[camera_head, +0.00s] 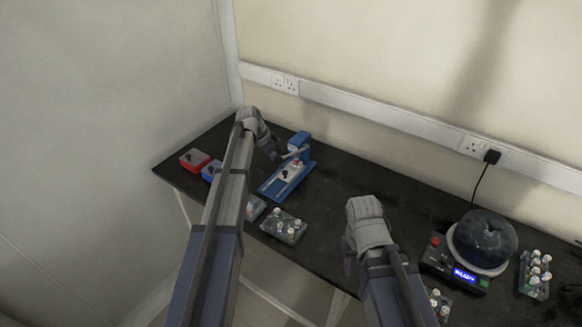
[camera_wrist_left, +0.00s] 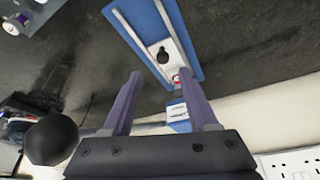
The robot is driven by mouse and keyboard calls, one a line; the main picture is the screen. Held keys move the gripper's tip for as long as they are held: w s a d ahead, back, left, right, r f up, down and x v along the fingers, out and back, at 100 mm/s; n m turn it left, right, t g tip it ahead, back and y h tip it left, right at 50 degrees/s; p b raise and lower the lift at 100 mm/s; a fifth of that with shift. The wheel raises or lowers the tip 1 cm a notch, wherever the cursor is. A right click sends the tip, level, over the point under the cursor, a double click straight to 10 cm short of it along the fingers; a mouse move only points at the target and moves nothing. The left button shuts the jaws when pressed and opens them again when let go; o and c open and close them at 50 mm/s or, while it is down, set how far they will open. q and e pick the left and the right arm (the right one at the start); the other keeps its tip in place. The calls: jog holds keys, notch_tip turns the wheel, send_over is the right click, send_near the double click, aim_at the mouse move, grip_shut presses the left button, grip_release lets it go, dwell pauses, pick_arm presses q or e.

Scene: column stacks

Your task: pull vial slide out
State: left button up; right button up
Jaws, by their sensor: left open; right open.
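The vial slide (camera_head: 284,178) is a light plate on rails on the blue base of a small press (camera_head: 299,143). In the left wrist view the slide (camera_wrist_left: 171,64) has a dark keyhole-shaped part on it, with a small red-and-white item, perhaps a vial, close to the press end. My left gripper (camera_head: 278,156) is beside the press in the head view. In its wrist view the open purple fingers (camera_wrist_left: 160,75) point toward the slide with nothing visibly between them. My right gripper (camera_head: 348,264) is open, over the table's front middle, away from the press.
Racks of capped vials (camera_head: 284,227) stand in front of the press and at the far right (camera_head: 535,275). A red box (camera_head: 195,160) and a blue box (camera_head: 212,171) sit left. A round dark machine (camera_head: 484,240) stands right. A black ball knob (camera_wrist_left: 50,139) is near my left fingers.

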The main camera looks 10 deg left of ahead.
aim_at(285, 172)
pick_arm(q)
jog(key=shift+w+a+r, duration=0.1)
jog(key=shift+w, duration=0.2)
pick_arm(e)
jog(key=shift+w, duration=0.2)
jog(key=shift+d, duration=0.1)
pick_arm(q)
jog(key=b+x, duration=0.6)
jog(key=shift+w+f, duration=0.1)
jog(key=shift+f, duration=0.25)
pick_arm(e)
notch_tip(285, 172, down, 6)
jog(key=shift+f, duration=0.1)
pick_arm(q)
jog(key=shift+w+d+f+b, duration=0.2)
jog(key=shift+d+f+b, duration=0.1)
jog(key=shift+f+b, duration=0.3)
pick_arm(e)
jog(key=shift+f, duration=0.5)
pick_arm(q)
jog(key=shift+r, duration=0.15)
jog(key=shift+c, duration=0.4)
pick_arm(e)
jog(key=shift+r, duration=0.1)
pick_arm(q)
grip_shut()
